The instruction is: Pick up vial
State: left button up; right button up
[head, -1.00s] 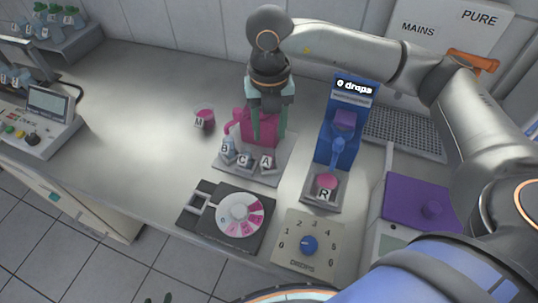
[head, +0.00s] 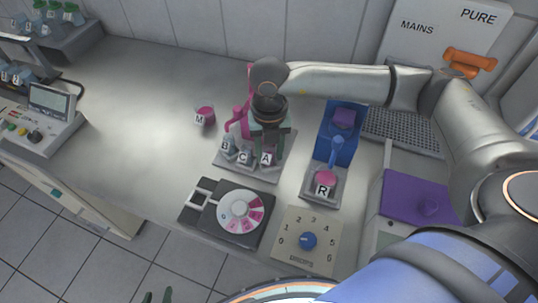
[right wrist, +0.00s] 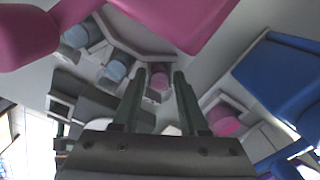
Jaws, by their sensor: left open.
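Several vials stand on a grey rack (head: 260,174): vials B (head: 228,147) and C (head: 245,156), with bluish contents, and vial A (head: 266,158), with pink contents. My right gripper (head: 269,151) points down at vial A. In the right wrist view its fingers (right wrist: 159,73) are apart, with a pink vial (right wrist: 158,84) between or just beyond the tips; contact cannot be told. A pink vial M (head: 204,117) stands left of the rack. Pink vial R (head: 324,183) is under the blue dispenser (head: 334,128). My left gripper (head: 158,297) is open at the bottom edge, apart from everything.
A pink holder (head: 240,117) rises behind the rack, close to my right gripper. A dial plate (head: 310,262) and a round-dial device (head: 213,229) lie in front. A purple box (head: 408,203) is at right. The counter's left middle is clear.

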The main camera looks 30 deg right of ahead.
grip_shut()
jog(key=shift+r, duration=0.15)
